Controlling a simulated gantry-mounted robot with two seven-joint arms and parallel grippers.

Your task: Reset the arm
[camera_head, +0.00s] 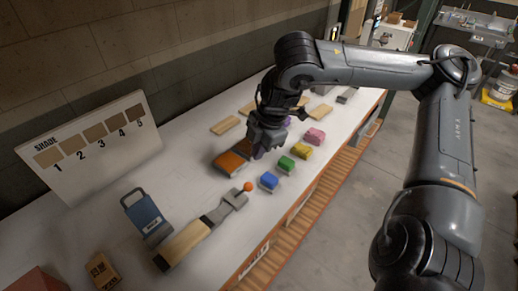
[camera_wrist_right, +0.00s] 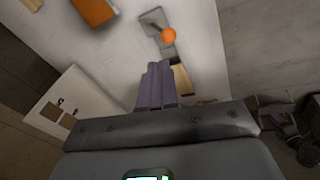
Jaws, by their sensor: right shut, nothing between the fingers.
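My right arm reaches in from the right in the head view. Its gripper (camera_head: 258,154) hangs over the white table, just right of an orange block (camera_head: 230,163). In the right wrist view the purple-grey fingers (camera_wrist_right: 157,68) are together with nothing between them. The orange block (camera_wrist_right: 94,10) shows there at the top left, apart from the fingers. My left gripper is not seen.
A numbered shade board (camera_head: 95,140) stands at the left. Wooden slabs (camera_head: 225,125) lie toward the wall.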

